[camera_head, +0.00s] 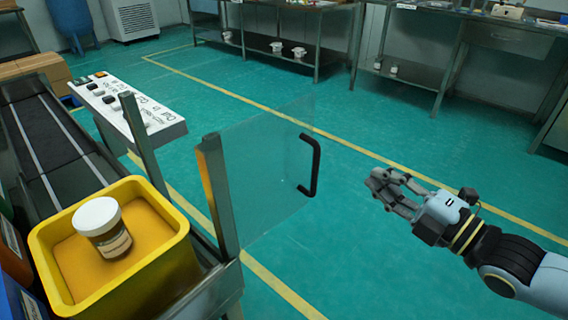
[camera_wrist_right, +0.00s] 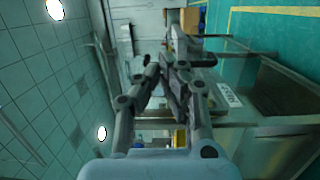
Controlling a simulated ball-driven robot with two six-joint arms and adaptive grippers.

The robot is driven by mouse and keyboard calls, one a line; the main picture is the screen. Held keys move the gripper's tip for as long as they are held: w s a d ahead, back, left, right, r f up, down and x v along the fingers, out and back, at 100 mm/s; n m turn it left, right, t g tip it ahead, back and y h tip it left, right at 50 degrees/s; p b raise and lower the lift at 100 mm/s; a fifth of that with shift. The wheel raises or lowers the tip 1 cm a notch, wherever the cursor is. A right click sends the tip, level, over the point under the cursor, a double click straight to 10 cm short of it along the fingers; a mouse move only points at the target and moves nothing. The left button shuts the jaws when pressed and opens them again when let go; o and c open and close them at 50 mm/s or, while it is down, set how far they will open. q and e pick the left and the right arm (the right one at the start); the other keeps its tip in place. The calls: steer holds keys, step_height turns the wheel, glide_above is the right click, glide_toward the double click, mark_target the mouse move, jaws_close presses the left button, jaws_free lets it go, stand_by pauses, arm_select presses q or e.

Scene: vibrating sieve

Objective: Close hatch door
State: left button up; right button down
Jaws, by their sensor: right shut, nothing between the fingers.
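The hatch door (camera_head: 262,175) is a clear glass panel hinged on a metal post (camera_head: 218,195), standing open toward the right in the head view. Its black handle (camera_head: 314,166) is on the panel's far right edge. My right gripper (camera_head: 374,184) is to the right of the handle, apart from it, with its fingers shut and empty. In the right wrist view the fingertips (camera_wrist_right: 165,62) meet, with nothing between them. My left gripper is not in view.
A yellow bin (camera_head: 180,262) holds a white-lidded jar (camera_head: 105,228) at lower left. A white control panel (camera_head: 125,108) and a dark conveyor (camera_head: 45,135) lie behind it. Steel tables (camera_head: 270,45) line the back wall. The green floor right of the door is clear.

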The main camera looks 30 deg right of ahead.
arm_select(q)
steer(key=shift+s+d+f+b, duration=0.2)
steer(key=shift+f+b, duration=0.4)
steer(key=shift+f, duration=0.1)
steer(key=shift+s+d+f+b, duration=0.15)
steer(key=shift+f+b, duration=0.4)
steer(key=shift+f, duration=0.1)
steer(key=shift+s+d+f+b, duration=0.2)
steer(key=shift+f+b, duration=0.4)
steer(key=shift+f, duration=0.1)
arm_select(e)
steer(key=w+a+y, duration=0.1)
steer(key=w+a, duration=0.3)
steer(key=w, duration=0.8)
steer(key=shift+w+a+f+n, duration=0.15)
steer(key=shift+a+f+n, duration=0.15)
steer(key=shift+n, duration=0.1)
steer(key=shift+w+r+g, duration=0.1)
steer(key=shift+g, duration=0.2)
